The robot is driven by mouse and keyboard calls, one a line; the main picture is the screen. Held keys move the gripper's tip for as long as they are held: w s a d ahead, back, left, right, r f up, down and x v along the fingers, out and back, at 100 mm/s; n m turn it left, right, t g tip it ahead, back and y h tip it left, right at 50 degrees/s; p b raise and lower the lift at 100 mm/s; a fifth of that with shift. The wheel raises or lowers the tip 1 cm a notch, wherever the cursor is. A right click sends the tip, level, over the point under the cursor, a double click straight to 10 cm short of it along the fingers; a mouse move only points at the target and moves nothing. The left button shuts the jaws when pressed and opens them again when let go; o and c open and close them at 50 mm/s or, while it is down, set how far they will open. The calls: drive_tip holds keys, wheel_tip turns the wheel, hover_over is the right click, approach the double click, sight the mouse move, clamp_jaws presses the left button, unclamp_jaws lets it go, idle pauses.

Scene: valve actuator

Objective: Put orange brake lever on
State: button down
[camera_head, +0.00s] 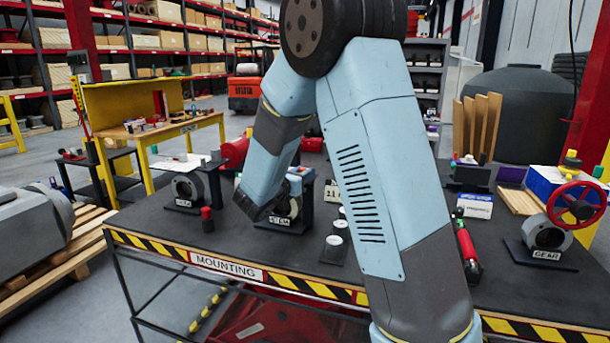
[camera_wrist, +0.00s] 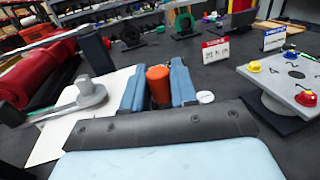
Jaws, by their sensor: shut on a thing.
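In the wrist view, my gripper (camera_wrist: 157,74) has its two blue fingers on either side of an orange cylindrical piece (camera_wrist: 159,86). Only the rounded upper part of this piece shows, and I cannot tell whether it is the whole brake lever. In the head view, my forearm comes down over the dark mounting table (camera_head: 150,215), close to the stand marked STEM. The fingers and the orange piece are not clear there. In the wrist view, a plate with numbers and coloured knobs (camera_wrist: 290,80) stands to the right of the gripper.
In the wrist view, a grey lever-shaped part (camera_wrist: 88,95) lies over a white sheet (camera_wrist: 55,135) at left, near red cylinders (camera_wrist: 45,75). In the head view, a stand marked GEAR (camera_head: 547,236) with a red handwheel (camera_head: 577,206) is at right. The table's front left is mostly clear.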

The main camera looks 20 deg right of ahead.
drive_tip(key=shift+a, duration=0.1)
drive_tip(key=c, duration=1)
unclamp_jaws()
drive_tip(key=shift+c, duration=0.2)
drive_tip(key=v, duration=1.3)
drive_tip(key=shift+a, duration=0.35)
drive_tip(key=shift+s, duration=0.15)
drive_tip(key=s+d+r+m+g+y, duration=0.35)
drive_tip(key=s+d+m+g, duration=0.65)
drive_tip(key=s+d+m, duration=0.5)
drive_tip(key=s+a+r+m+t+y, duration=0.1)
drive_tip(key=s+m+t+y, duration=0.1)
drive_tip(key=s+m+y, duration=0.3)
drive_tip(key=s+a+r+m+t+y, duration=0.1)
drive_tip(key=s+a+r+m+y, duration=0.1)
drive_tip(key=s+m+y, duration=0.3)
drive_tip(key=s+m, duration=0.1)
drive_tip(key=s, duration=0.2)
drive_tip(key=shift+a+t, duration=0.2)
drive_tip(key=shift+t, duration=0.2)
